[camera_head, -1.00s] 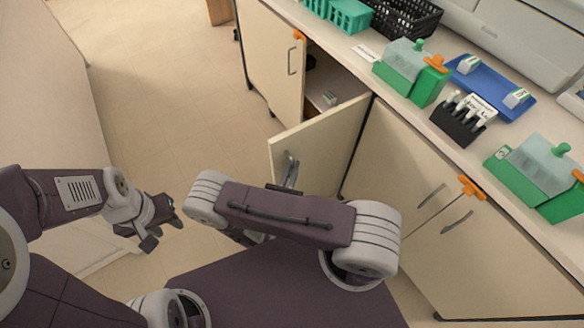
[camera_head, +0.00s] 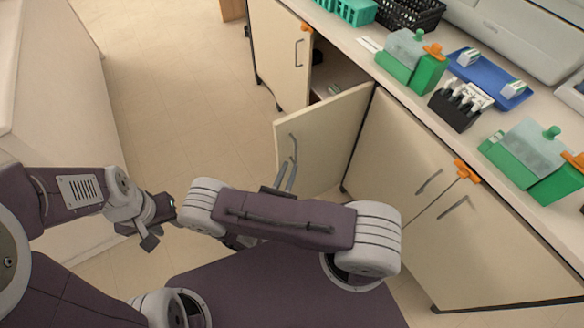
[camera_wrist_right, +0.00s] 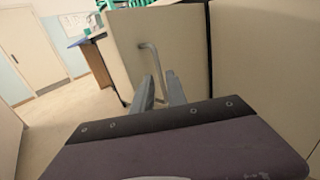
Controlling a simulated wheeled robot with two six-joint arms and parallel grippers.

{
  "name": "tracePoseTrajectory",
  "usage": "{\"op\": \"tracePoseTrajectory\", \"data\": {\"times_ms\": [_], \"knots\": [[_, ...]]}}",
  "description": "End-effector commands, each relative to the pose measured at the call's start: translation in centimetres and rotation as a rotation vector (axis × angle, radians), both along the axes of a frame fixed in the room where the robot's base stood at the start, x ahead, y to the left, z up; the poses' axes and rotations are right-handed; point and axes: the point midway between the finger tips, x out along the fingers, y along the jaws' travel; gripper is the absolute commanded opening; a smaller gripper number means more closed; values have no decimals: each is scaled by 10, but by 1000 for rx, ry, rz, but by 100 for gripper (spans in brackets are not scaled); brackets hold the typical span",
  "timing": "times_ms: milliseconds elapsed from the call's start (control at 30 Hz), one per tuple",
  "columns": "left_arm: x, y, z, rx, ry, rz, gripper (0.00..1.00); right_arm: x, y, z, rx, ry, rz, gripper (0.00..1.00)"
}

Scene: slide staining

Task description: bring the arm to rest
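My right gripper (camera_head: 286,177) is in front of the half-open cabinet door (camera_head: 318,137). In the right wrist view, the two grey fingers (camera_wrist_right: 159,88) stand apart with nothing held between them. The door's bar handle (camera_head: 294,147) is just beyond the fingertips. It also shows in the wrist view (camera_wrist_right: 154,58), partly behind the fingers, so contact is hard to rule out. My left gripper (camera_head: 157,225) hangs over the floor at the left, away from any object. Its fingers are too dark and small to tell whether they are open.
The counter holds green staining jars (camera_head: 413,62), a blue tray (camera_head: 490,77), a black slide holder (camera_head: 457,107) and baskets (camera_head: 410,12). Another cabinet door (camera_head: 280,50) is beside the opening. The floor (camera_head: 180,100) at the left is clear. A pale unit (camera_head: 50,90) bounds it.

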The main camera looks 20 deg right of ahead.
Motion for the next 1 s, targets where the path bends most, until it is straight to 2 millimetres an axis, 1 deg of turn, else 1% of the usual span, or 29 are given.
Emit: {"op": "tracePoseTrajectory", "data": {"times_ms": [400,633,700,767,833,867,900,933,967,1000], "knots": [[0,0,0,0,-1,0,36,-1,3,0,1,-1,-8,18],[0,0,0,0,0,0,36,-1,3,0,1,-1,-8,18],[0,0,0,0,-1,0,36,-2,0,2,8,-2,-30,18],[0,0,0,0,0,0,36,-6,-12,10,38,-3,-111,18],[0,0,0,0,0,0,36,-19,-38,24,118,-9,-300,18],[0,0,0,0,-1,0,36,-30,-51,30,167,-12,-408,18],[0,0,0,0,-1,0,36,-47,-67,37,250,-18,-565,18],[0,0,0,0,-1,0,36,-63,-76,41,323,-24,-687,18],[0,0,0,0,-1,0,36,-78,-83,44,401,-32,-804,18],[0,0,0,0,-1,0,36,-98,-86,46,514,-49,-954,18]]}}
